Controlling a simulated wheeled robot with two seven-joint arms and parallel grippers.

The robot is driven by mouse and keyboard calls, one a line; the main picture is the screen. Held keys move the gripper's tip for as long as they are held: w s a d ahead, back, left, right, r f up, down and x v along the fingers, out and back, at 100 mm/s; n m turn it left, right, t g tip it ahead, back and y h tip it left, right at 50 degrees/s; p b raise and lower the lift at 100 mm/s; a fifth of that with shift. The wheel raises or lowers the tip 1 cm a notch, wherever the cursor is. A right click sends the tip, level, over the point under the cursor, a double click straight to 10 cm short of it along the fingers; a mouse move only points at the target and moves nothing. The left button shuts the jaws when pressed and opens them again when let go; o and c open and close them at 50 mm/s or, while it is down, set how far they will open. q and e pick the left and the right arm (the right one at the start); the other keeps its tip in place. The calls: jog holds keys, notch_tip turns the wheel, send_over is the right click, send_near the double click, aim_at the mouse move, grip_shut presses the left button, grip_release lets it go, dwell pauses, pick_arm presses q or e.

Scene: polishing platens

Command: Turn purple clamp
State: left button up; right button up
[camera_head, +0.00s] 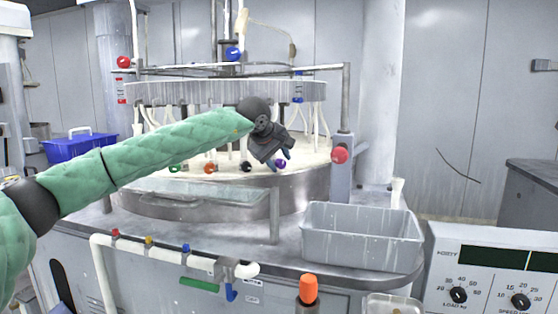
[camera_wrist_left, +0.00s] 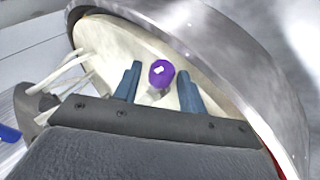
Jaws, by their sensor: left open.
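The purple clamp (camera_wrist_left: 162,74) is a round purple knob with a small white mark on top. In the left wrist view it sits above the pale platen surface (camera_wrist_left: 100,45), in line with the gap between my fingers. In the head view the purple clamp (camera_head: 280,163) shows just below my left gripper (camera_head: 279,162), partly covered by it. My left gripper is open, and its two blue fingers (camera_wrist_left: 158,88) stand on either side of the knob in the wrist picture. I cannot tell whether they touch it. My right gripper is not in view.
Green, orange and black knobs (camera_head: 209,167) stand left of the purple one. A curved metal rim (camera_wrist_left: 235,60) surrounds the platen. A grey bin (camera_head: 360,245) stands front right, with a red button (camera_head: 340,155) behind it and an orange-topped post (camera_head: 308,289) in front.

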pick_arm(q)
jog(key=shift+p, duration=0.5)
jog(key=g+y+p, duration=0.1)
jog(key=y+p, duration=0.1)
jog(key=p, duration=0.2)
jog(key=m+g+y+p, duration=0.1)
jog(key=y+p, duration=0.1)
jog(key=p, duration=0.2)
jog(key=d+g+y+p, duration=0.1)
jog(key=y+p, duration=0.1)
jog(key=p, duration=0.2)
jog(key=shift+w+r+m+y+p, duration=0.3)
jog(key=shift+w+r+y+p, duration=0.05)
jog(key=shift+y, duration=0.05)
jog(key=shift+d+g+y+p, duration=0.15)
jog(key=shift+g+y+p, duration=0.55)
jog(key=shift+p, duration=0.45)
jog(key=shift+d+f+y, duration=0.1)
jog(key=shift+y, duration=0.2)
jog(key=s+d+r+t+h+b, duration=0.1)
jog(key=s+d+r+h+b, duration=0.2)
jog(key=d+r, duration=0.3)
jog(key=shift+d+r+t+h, duration=0.3)
jog(key=shift+d+r, duration=0.1)
jog(key=shift+d, duration=0.25)
jog(key=shift+s, duration=0.15)
